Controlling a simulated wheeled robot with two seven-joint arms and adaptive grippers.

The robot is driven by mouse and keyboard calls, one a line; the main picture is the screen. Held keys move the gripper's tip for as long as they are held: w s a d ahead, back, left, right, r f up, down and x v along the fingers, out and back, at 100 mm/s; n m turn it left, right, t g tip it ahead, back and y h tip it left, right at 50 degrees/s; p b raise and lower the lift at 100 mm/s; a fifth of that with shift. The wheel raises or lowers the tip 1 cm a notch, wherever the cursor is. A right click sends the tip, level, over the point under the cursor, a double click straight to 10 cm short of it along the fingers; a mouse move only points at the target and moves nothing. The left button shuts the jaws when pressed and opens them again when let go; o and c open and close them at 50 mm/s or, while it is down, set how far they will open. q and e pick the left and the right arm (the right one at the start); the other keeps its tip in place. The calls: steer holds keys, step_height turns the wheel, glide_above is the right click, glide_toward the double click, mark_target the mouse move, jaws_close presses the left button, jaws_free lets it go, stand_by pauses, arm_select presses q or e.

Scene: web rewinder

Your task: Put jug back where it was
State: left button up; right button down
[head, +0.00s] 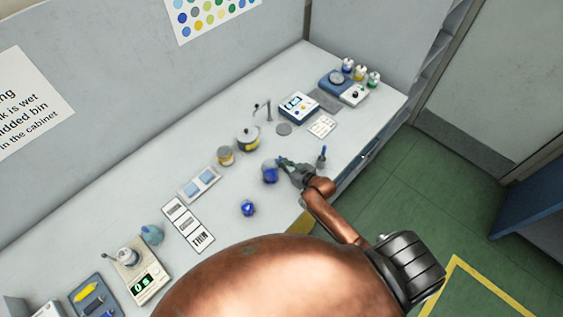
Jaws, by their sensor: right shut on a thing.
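A small blue jug (270,173) is at the fingertips of my right gripper (283,165), over the middle of the white bench. My right gripper is shut on the jug, reaching it from the right. I cannot tell whether the jug touches the bench top. The fingers hide its right side. My left gripper is not in view.
A small dark-blue item (248,208) stands nearby on the bench (225,228). A yellow-banded pot (248,138), a jar (226,155), a blue-padded tray (199,184) and a dark-tipped upright item (321,156) surround the gripper.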

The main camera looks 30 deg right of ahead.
steer(key=shift+f, duration=0.1)
steer(key=c, duration=2.1)
jaws_free()
steer(key=v, duration=1.2)
